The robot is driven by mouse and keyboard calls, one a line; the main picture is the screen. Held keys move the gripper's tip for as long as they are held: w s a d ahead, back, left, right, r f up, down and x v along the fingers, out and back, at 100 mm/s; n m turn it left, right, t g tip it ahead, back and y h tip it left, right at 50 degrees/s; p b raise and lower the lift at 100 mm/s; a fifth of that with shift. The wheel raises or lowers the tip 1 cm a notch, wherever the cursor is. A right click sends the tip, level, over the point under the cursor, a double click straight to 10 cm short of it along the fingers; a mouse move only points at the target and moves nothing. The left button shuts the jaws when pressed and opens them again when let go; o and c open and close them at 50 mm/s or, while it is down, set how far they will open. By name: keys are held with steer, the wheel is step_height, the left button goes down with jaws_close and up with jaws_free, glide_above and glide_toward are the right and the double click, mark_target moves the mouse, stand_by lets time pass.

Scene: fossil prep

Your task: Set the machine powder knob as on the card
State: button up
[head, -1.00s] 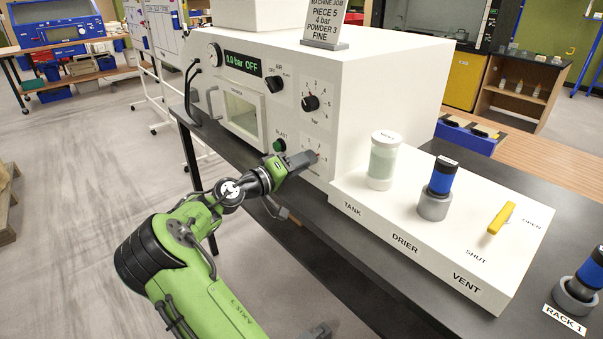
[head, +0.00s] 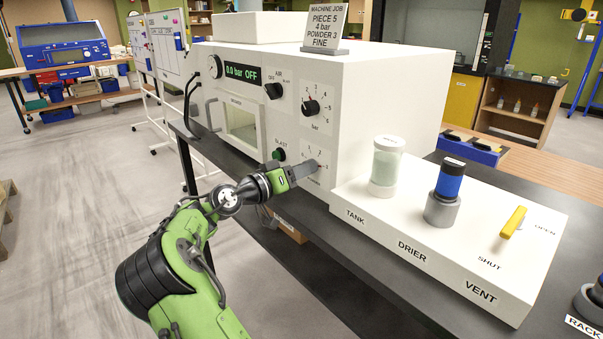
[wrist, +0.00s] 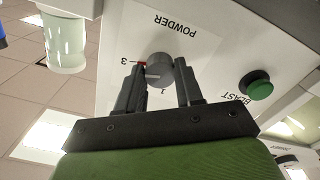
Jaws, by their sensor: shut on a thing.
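The powder knob (wrist: 160,72) is a grey round knob on the white machine panel, shown upside down in the wrist view. The dial numbers 1 and 3 show around it, and a red mark at its edge lies beside the 3. My gripper (wrist: 158,84) has one finger on each side of the knob and is shut on it. In the head view my gripper (head: 312,170) covers most of the knob. The card (head: 324,27) on top of the machine reads "PIECE 5, 4 bar, POWDER 3, FINE".
The green blast button (head: 279,154) sits left of my gripper. The air knob (head: 273,91) and bar knob (head: 311,107) are above. A pale jar (head: 386,165), a blue-topped drier (head: 447,190) and a yellow vent lever (head: 513,222) stand on the ledge at right.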

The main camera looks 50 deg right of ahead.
steer(key=shift+f, duration=0.15)
steer(key=o, duration=1)
steer(key=p+v, duration=0.2)
steer(key=v, duration=1.4)
steer(key=shift+p, duration=0.4)
